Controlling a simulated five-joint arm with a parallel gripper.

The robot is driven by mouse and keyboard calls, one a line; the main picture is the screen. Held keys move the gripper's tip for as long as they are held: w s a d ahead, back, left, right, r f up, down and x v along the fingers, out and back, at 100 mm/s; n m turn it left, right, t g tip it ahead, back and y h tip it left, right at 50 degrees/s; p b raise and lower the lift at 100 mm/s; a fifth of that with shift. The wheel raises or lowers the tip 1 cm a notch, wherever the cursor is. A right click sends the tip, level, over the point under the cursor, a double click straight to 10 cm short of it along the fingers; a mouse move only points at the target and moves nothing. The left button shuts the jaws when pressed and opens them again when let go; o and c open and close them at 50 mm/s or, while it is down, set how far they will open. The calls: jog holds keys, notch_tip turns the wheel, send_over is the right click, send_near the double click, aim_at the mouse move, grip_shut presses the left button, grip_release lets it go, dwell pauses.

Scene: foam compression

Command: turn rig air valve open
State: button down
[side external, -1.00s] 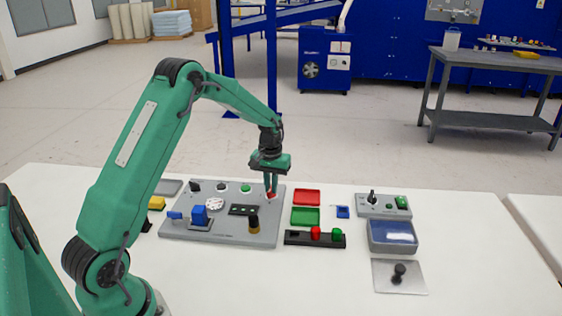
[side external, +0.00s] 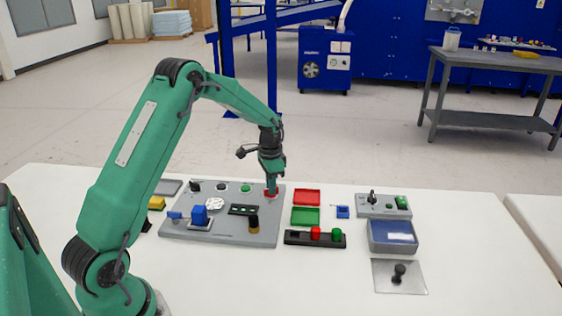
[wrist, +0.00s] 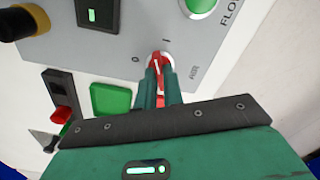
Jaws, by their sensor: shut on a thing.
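The red air valve knob (side external: 271,195) sits at the right back corner of the grey rig panel (side external: 240,232). In the wrist view the red knob (wrist: 158,62) shows between the O and I marks, with the AIR label beside it. My gripper (side external: 271,189) points straight down over it. In the wrist view my gripper (wrist: 159,76) has its two green fingers shut on the red knob. The fingers hide part of the knob, so I cannot tell exactly which mark its handle points at.
A green button (side external: 245,188) and a black knob (side external: 254,223) are on the same panel. Just right stand a red tray (side external: 307,197), a green tray (side external: 306,216) and a black block (side external: 298,240) with red and green pieces.

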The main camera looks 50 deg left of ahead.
jog(key=m, duration=0.5)
jog(key=shift+m, duration=0.3)
dwell(0.4)
jog(key=c, duration=1.5)
grip_release()
jog(key=shift+r, duration=0.1)
jog(key=shift+r, duration=3.85)
jog(key=shift+d+r, duration=0.1)
jog(key=shift+r, duration=0.05)
